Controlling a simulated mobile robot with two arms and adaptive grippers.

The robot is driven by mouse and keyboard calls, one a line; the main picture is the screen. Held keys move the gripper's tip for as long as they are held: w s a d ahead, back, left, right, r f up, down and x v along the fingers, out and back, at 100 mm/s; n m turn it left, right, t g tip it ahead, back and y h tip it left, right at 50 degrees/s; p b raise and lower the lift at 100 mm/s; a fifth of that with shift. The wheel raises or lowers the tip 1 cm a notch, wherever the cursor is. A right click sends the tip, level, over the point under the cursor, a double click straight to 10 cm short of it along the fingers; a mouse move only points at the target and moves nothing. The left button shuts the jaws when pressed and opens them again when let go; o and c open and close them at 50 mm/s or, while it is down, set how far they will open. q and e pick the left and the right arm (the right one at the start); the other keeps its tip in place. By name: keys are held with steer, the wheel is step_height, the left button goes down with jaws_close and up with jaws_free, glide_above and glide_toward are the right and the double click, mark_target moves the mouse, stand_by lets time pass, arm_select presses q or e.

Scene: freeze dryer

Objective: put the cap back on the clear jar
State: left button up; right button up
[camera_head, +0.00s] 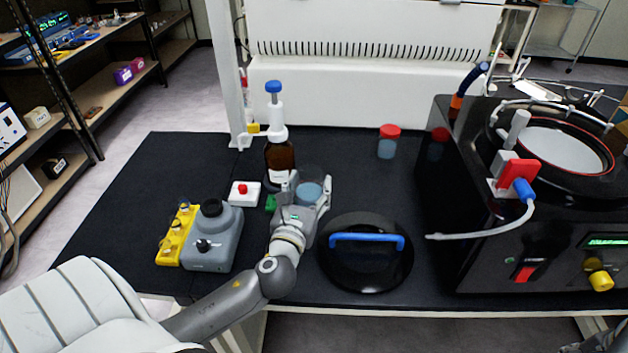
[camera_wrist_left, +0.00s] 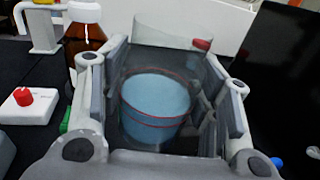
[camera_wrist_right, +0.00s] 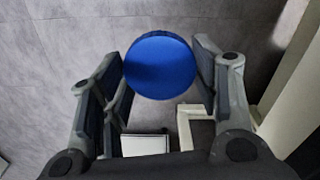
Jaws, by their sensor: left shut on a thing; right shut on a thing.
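The clear jar (camera_head: 309,189) has blue contents and an uncapped top. It stands upright between the fingers of my left gripper (camera_head: 308,198), near the middle of the black bench. In the left wrist view the jar (camera_wrist_left: 155,105) sits between both finger pads, and my left gripper (camera_wrist_left: 160,95) is shut on it. The cap (camera_wrist_right: 160,65) is a round blue disc in the right wrist view. My right gripper (camera_wrist_right: 160,75) is shut on it, with grey floor below. The right gripper and the cap are not clearly visible in the head view.
A brown bottle (camera_head: 280,157) with a blue-topped dispenser stands just behind the jar. A black lid with a blue handle (camera_head: 366,241) lies to its right. A red-capped jar (camera_head: 388,142) stands farther back. The dryer (camera_head: 470,230) fills the right; a grey device (camera_head: 214,240) is left.

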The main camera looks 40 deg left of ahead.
mark_target(306, 193)
arm_select(q)
steer(key=shift+s+d+r, duration=0.25)
steer(key=shift+s, duration=0.3)
steer(key=shift+s+d+r, duration=0.25)
steer(key=shift+s+r, duration=0.05)
steer(key=shift+s, duration=0.2)
steer(key=shift+s+d+r, duration=0.25)
steer(key=shift+s, duration=0.3)
steer(key=o, duration=0.5)
steer(key=c, duration=0.8)
steer(key=shift+o, duration=0.2)
